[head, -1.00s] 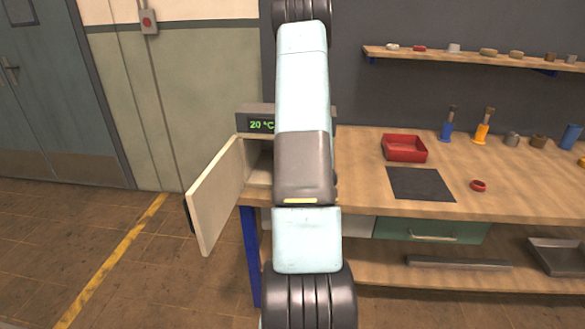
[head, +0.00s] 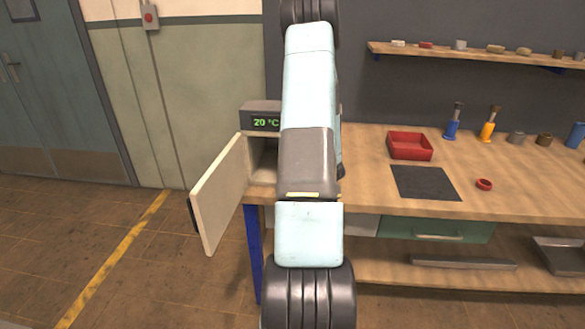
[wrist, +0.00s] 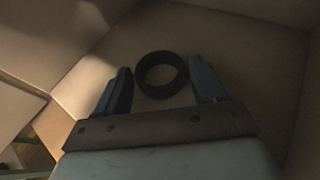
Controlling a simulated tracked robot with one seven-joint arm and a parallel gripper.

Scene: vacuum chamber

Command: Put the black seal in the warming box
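The warming box (head: 262,107) stands at the left end of the bench, with a 20 °C display, its door (head: 219,190) swung open to the left. My arm covers much of it in the head view and hides my gripper. In the wrist view the black seal (wrist: 163,93) lies inside the box, on the pale box floor (wrist: 235,60). My gripper (wrist: 160,72) is in the box with its fingers apart, one on each side of the seal. A gap shows between the seal and the right finger; the left finger is also clear of it.
On the bench to the right are a red tray (head: 410,138), a dark mat (head: 425,183) and a red ring (head: 484,184). Blue and yellow tools (head: 487,125) stand behind. A shelf (head: 470,53) with small parts hangs above. The open door juts out at the front left.

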